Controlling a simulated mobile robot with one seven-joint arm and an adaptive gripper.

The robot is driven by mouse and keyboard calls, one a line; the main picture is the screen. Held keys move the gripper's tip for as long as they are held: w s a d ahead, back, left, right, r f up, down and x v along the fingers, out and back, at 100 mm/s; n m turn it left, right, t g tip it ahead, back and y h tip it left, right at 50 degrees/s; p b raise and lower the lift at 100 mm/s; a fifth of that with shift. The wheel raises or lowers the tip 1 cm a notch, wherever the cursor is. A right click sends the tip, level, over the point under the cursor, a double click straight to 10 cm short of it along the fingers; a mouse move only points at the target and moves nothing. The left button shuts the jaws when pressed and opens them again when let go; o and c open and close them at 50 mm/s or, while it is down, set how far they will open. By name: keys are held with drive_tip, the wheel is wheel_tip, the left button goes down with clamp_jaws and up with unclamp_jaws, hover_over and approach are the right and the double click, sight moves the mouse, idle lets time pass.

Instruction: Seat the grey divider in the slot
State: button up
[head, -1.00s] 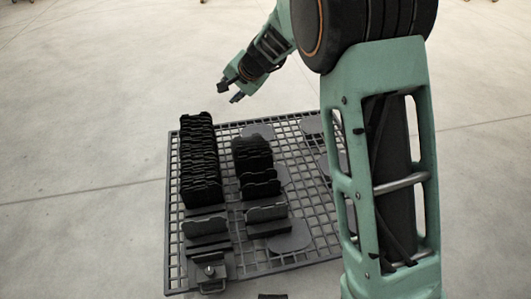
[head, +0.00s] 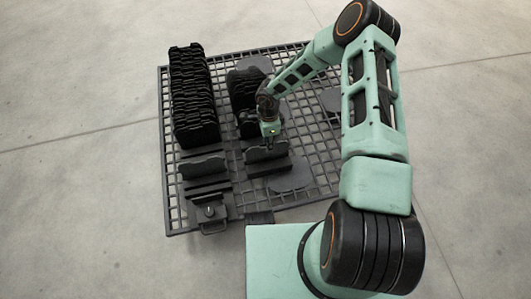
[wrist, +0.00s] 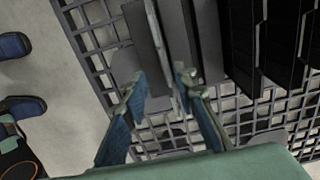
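A dark grey divider (head: 266,152) stands upright at the near end of the right-hand row on the grid rack. My gripper (head: 269,132) is just above and behind it, pointing down. In the wrist view my gripper (wrist: 160,85) is open, its two fingers well apart. The thin upper edge of an upright grey plate, apparently this divider (wrist: 164,45), runs between the fingertips, with no clear contact. Another grey divider (head: 203,167) stands at the near end of the left row, in a slotted base (head: 207,186). I cannot tell which slot is the target.
The grid rack (head: 165,150) lies on a pale floor. A long row of black dividers (head: 190,95) fills its left side. A shorter black row (head: 243,90) is close beside my gripper. A latch-like fixture (head: 209,211) sits at the near left. Flat round pads (head: 290,178) lie on the right.

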sight(267, 154)
drive_tip(key=f+b, duration=0.1)
drive_tip(key=f, duration=0.2)
drive_tip(key=f+b, duration=0.2)
drive_tip(key=f, duration=0.1)
drive_tip(key=f+b, duration=0.1)
drive_tip(key=f, duration=0.3)
drive_tip(key=shift+w+a+f, duration=0.1)
drive_tip(key=shift+w+a, duration=0.05)
drive_tip(key=shift+w, duration=0.2)
clamp_jaws()
